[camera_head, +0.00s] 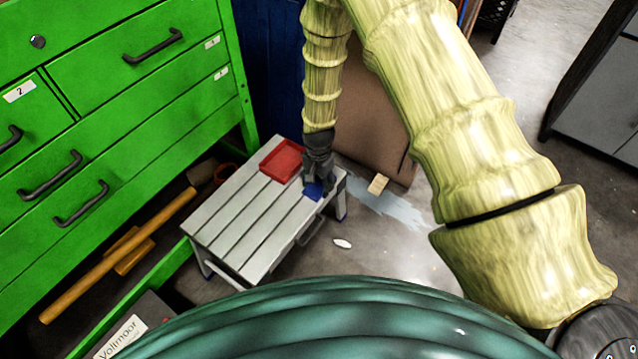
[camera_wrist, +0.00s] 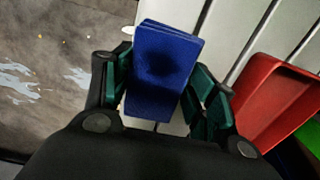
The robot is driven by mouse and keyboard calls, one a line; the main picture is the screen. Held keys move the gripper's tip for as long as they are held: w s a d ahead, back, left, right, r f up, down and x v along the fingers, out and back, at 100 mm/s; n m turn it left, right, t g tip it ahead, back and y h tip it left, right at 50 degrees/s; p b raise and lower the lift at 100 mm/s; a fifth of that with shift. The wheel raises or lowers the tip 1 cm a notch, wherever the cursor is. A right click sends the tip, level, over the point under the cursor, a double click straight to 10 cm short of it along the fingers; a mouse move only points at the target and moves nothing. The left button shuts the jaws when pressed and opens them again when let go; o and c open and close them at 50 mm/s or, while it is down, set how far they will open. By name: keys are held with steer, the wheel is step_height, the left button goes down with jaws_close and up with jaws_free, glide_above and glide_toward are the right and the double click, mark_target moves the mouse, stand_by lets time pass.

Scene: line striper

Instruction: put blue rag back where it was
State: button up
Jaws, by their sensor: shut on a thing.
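The blue rag (camera_wrist: 160,70) is a folded, thick blue block between the two fingers of my gripper (camera_wrist: 160,92) in the wrist view. The green finger pads sit on either side of it and my gripper is shut on it. In the head view my gripper (camera_head: 316,182) points down over the right end of a grey slatted bench. The blue rag (camera_head: 313,191) shows below it there, at the bench top. I cannot tell whether the rag touches the slats.
The grey bench (camera_head: 235,222) carries a red tray (camera_head: 281,160), which lies left of my gripper; the tray also shows in the wrist view (camera_wrist: 275,105). A green drawer cabinet (camera_head: 120,120) stands at left. A brown panel (camera_head: 375,125) stands behind. The bench's front slats are bare.

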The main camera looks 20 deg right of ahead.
mark_target(318, 184)
steer(key=shift+f, duration=0.1)
steer(key=o, duration=1.1)
steer(key=shift+c, duration=0.2)
step_height(318, 184, up, 12)
steer(key=p, duration=0.2)
steer(key=s+d+f+n, duration=0.1)
steer(key=s+f+n, duration=0.1)
steer(key=s+f, duration=0.45)
steer(key=s+d+f+n, duration=0.15)
steer(key=s+f, duration=0.25)
steer(key=s, duration=0.5)
steer(key=s+f+n, duration=0.1)
steer(key=s+n, duration=0.2)
steer(key=s, duration=0.7)
steer(key=s+d+f+n, duration=0.1)
steer(key=s+f+n, duration=0.1)
steer(key=s, duration=0.8)
steer(key=shift+s+d+n, duration=0.2)
steer(key=shift+s+n, duration=0.2)
steer(key=shift+n, duration=0.35)
